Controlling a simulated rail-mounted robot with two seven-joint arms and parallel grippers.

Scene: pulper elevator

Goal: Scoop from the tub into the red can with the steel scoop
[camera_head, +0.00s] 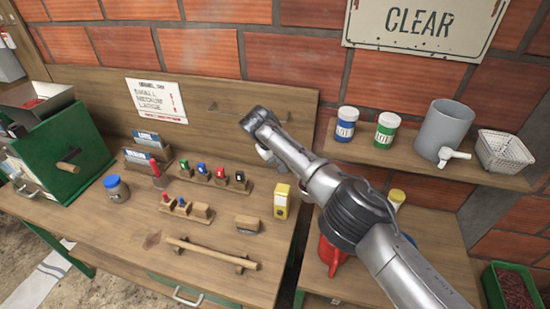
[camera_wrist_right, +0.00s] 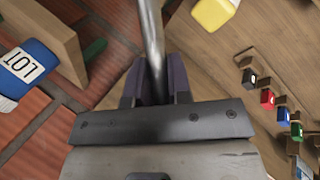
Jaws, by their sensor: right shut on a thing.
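The red can (camera_head: 330,256) stands at the right end of the workbench area, partly hidden behind my right arm. A green tub (camera_head: 492,290) with dark red contents is at the bottom right edge, cut off by the frame. My right gripper (camera_wrist_right: 155,88) is shut around a steel rod, the handle of the steel scoop (camera_wrist_right: 152,35). The scoop's bowl is out of view in the right wrist view, and I cannot make the scoop out in the head view. My right arm reaches up and left over the bench. My left gripper is not in view.
A yellow box (camera_head: 281,200) stands near the bench's right edge. A shelf (camera_head: 400,160) at right holds a blue jar (camera_head: 347,123), a green jar (camera_head: 386,130), a grey tapped vessel (camera_head: 443,130) and a white basket (camera_head: 503,150). A wooden stick (camera_head: 212,252) lies at the bench's front.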

